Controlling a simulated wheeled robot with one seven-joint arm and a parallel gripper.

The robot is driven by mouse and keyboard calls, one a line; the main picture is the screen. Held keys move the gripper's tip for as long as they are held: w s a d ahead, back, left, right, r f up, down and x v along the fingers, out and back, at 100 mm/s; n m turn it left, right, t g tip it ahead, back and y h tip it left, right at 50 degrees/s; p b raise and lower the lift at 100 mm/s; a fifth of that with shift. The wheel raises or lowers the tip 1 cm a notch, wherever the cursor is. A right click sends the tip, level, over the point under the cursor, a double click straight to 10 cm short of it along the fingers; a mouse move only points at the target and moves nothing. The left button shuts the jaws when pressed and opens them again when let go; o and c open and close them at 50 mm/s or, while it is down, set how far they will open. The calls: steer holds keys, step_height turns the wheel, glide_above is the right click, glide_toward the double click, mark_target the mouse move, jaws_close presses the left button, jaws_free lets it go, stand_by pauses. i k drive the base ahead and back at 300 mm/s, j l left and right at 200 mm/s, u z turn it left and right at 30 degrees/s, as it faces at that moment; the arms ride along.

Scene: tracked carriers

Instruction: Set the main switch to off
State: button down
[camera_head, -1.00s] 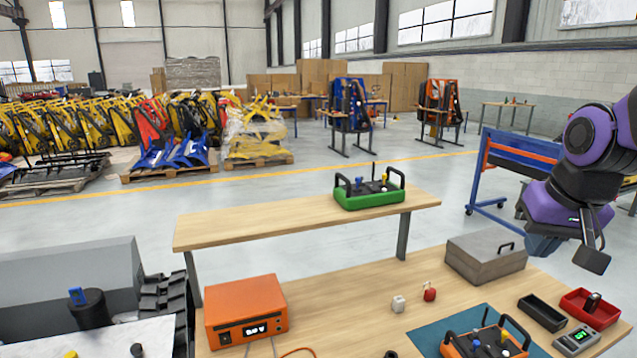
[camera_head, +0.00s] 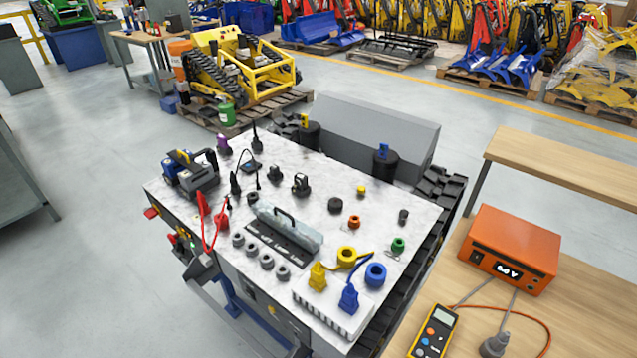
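A tracked carrier with a pale marbled top (camera_head: 330,190) stands in the middle of the head view. No part is clearly readable as the main switch, so I cannot tell its position. Small red and green parts (camera_head: 180,243) sit on the carrier's left side face, and a red piece (camera_head: 151,213) sticks out at its left corner. Black knobs, including one near the top's middle (camera_head: 301,186), stand on the top. Two red clamps with a red cable (camera_head: 203,204) are near the left edge. My gripper is not in view.
A wooden bench at the right holds an orange power unit (camera_head: 515,248) and a yellow-black meter (camera_head: 433,331). A grey block (camera_head: 372,128) and black track (camera_head: 437,200) border the carrier's far side. Open floor (camera_head: 85,160) lies to the left. A yellow tracked machine (camera_head: 240,68) stands behind.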

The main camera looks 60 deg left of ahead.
mark_target(150, 214)
steer(key=u, duration=2.85)
steer(key=k, duration=0.25)
steer(key=k+u, duration=0.2)
steer(key=u, duration=0.15)
steer(key=k+j+u, duration=0.1)
steer(key=u, duration=0.3)
steer(key=i+l, duration=0.15)
steer(key=i, duration=0.55)
steer(key=i+l+u, duration=0.1)
steer(key=i, duration=0.6)
steer(key=i+z, duration=0.35)
steer(key=i, duration=0.2)
steer(key=i+j+z, duration=0.2)
steer(key=i+z, duration=0.15)
steer(key=i, duration=0.2)
